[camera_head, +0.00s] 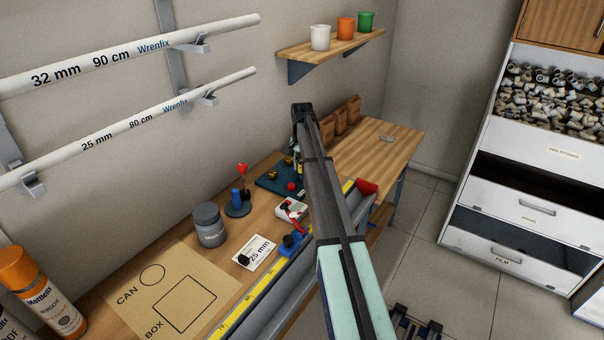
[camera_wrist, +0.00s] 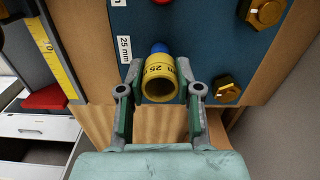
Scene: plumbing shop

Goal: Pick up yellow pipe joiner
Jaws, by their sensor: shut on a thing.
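The yellow pipe joiner (camera_wrist: 159,80) is a short open ring marked 25, seen in the wrist view at the front edge of a blue board. My gripper (camera_wrist: 160,91) is shut on it, with one finger on each side. A blue peg (camera_wrist: 160,47) shows just behind the joiner; I cannot tell whether the joiner is still around it.
The blue board (camera_wrist: 200,45) carries brass fittings (camera_wrist: 228,88) and a "25 mm" label (camera_wrist: 124,50). In the head view, a red-ended measuring trough (camera_head: 290,285) runs along the bench edge. A grey can (camera_head: 208,225) stands left. Open floor (camera_head: 410,235) lies right.

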